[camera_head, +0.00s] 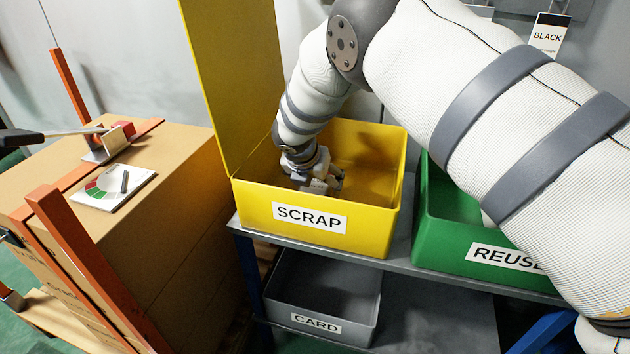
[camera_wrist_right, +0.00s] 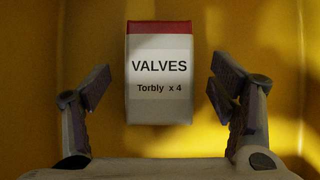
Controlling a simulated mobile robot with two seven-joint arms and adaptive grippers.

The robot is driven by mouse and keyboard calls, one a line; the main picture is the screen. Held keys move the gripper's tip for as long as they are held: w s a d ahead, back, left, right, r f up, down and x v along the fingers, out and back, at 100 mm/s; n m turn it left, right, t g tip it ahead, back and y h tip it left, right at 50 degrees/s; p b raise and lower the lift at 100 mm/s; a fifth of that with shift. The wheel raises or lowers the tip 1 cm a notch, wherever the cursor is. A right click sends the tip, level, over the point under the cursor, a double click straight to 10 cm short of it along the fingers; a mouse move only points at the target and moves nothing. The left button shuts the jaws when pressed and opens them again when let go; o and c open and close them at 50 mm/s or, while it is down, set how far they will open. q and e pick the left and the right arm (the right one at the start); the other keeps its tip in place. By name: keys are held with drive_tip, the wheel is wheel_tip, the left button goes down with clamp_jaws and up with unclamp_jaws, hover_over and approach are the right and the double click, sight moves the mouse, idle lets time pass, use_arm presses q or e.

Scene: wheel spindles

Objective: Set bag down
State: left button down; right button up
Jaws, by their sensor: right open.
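The bag (camera_wrist_right: 160,75) is white with a red top band and reads "VALVES Torbly x 4". In the right wrist view it lies against the yellow inside of the SCRAP bin (camera_head: 375,222), between and beyond my right fingers. My right gripper (camera_wrist_right: 165,97) is open, with a clear gap on each side of the bag. In the head view my right gripper (camera_head: 322,184) is down inside the SCRAP bin. The bag cannot be made out clearly there. My left gripper does not show.
A green REUSE bin (camera_head: 445,240) stands to the right of the SCRAP bin on the grey shelf (camera_head: 408,255). A grey CARD bin (camera_head: 300,285) is below. A yellow panel (camera_head: 235,70) rises behind at the left. Cardboard boxes (camera_head: 150,230) with orange posts stand left.

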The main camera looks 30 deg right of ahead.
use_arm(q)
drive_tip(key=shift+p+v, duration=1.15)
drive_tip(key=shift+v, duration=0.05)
use_arm(e)
drive_tip(key=v, duration=1.1)
drive_tip(key=shift+r, duration=0.3)
drive_tip(key=shift+s+a, duration=0.15)
